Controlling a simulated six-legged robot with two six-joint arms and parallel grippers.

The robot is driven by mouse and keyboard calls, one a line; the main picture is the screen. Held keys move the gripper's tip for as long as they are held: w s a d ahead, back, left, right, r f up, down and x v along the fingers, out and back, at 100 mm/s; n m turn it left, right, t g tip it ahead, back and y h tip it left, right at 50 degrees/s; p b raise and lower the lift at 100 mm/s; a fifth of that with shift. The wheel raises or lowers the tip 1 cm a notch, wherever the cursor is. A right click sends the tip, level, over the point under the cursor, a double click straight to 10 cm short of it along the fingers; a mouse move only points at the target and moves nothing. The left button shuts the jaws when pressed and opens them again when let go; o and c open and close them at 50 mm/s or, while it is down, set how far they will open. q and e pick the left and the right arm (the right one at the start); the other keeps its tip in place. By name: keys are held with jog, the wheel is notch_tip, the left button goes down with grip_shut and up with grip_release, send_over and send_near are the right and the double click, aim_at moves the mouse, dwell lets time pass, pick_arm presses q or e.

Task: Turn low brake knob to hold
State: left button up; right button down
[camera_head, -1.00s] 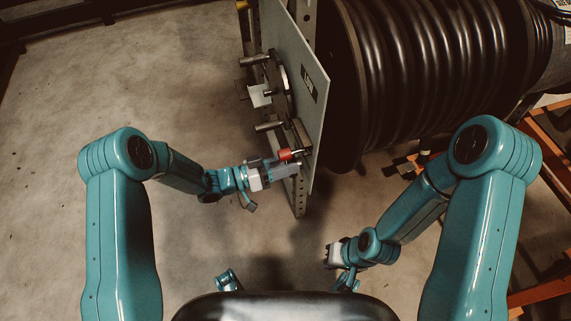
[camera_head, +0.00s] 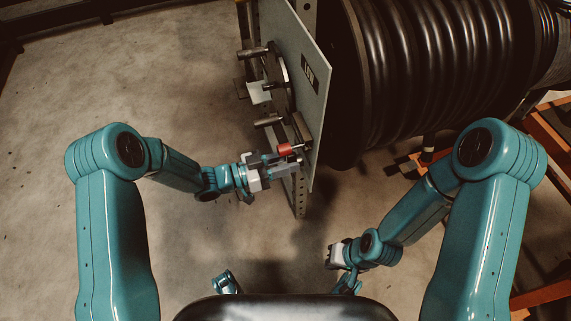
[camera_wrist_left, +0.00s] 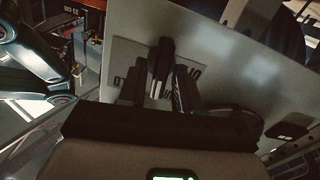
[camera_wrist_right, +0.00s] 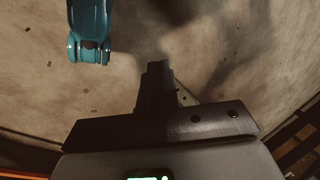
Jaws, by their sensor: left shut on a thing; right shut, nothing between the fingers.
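In the left wrist view, the fingers of my left gripper (camera_wrist_left: 158,92) are shut on a dark brake knob (camera_wrist_left: 160,58). The knob stands in front of a label plate (camera_wrist_left: 125,60) whose lettering is partly hidden. My right gripper (camera_head: 334,256) is shut and empty, low over the floor; its closed fingers show in the right wrist view (camera_wrist_right: 158,85).
A wheel with bar handles (camera_head: 268,119) is on the panel above the left gripper. A large black ribbed hose drum (camera_head: 430,70) stands behind the panel. Orange framing (camera_head: 535,150) is at the right. The floor (camera_head: 120,70) at the left is clear.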

pick_arm(q)
jog(key=shift+s+f+m+b, duration=0.1)
jog(key=shift+m+b, duration=1.4)
jog(key=shift+m, duration=0.5)
jog(key=shift+s+m+b, duration=0.1)
jog(key=shift+m+b, duration=1.35)
jog(key=shift+m, duration=0.55)
pick_arm(e)
notch_tip(320, 180, down, 6)
jog(key=w+d+t, duration=0.1)
jog(key=w, duration=0.1)
jog(key=shift+w, duration=0.2)
pick_arm(q)
jog(key=o, duration=0.7)
jog(key=p+v, duration=0.4)
jog(key=v, duration=1.2)
jog(key=shift+a, duration=0.15)
pick_arm(e)
jog(key=shift+g, duration=0.4)
jog(key=r, duration=0.1)
jog(key=s+r, duration=0.2)
jog(key=r, duration=0.1)
jog(key=shift+a, duration=0.3)
